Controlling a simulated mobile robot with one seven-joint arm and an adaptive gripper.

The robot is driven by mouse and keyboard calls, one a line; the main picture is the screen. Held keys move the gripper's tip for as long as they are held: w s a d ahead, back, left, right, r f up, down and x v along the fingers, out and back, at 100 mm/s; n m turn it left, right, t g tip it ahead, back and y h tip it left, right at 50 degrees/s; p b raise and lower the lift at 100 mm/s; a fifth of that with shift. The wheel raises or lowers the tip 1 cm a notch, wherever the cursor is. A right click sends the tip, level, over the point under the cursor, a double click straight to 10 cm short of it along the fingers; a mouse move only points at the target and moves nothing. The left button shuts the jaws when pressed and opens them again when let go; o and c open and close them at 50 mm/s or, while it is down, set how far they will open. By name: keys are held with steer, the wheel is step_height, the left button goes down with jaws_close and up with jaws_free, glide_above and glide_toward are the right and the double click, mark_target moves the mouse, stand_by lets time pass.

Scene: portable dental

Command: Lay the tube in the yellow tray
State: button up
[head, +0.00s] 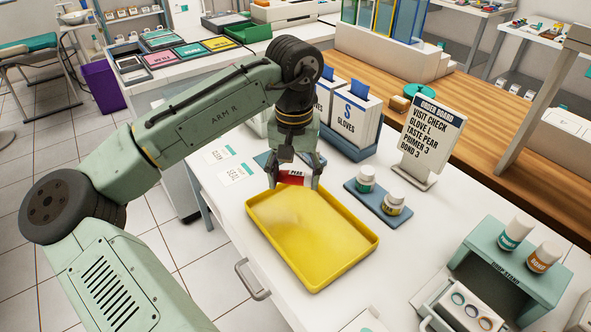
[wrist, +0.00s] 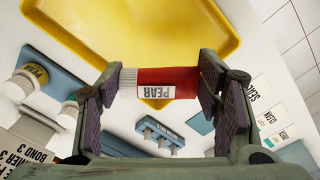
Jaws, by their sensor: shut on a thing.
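My gripper (head: 293,176) is shut on a red tube (head: 291,178) with a white label reading PEAR. In the wrist view the tube (wrist: 182,82) lies across between the two finger pads, its white cap at the left finger. The yellow tray (head: 313,243) sits on the white counter, empty. The tube is held above the counter by the tray's far edge in the head view. The tray (wrist: 128,50) also shows beyond the tube in the wrist view, and the tube's label covers part of its edge.
A blue stand with two small bottles (head: 378,197) is right of the tray. The order board (head: 432,137) stands behind it. Glove boxes (head: 352,113) stand behind my gripper. A green drop stand (head: 507,270) with two bottles is at the right. Cards (head: 237,174) lie left of my gripper.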

steer(key=b, duration=0.5)
glide_above(294, 214)
step_height(294, 214, down, 6)
steer(key=shift+f, duration=1.25)
steer(key=o, duration=1.2)
step_height(294, 214, up, 12)
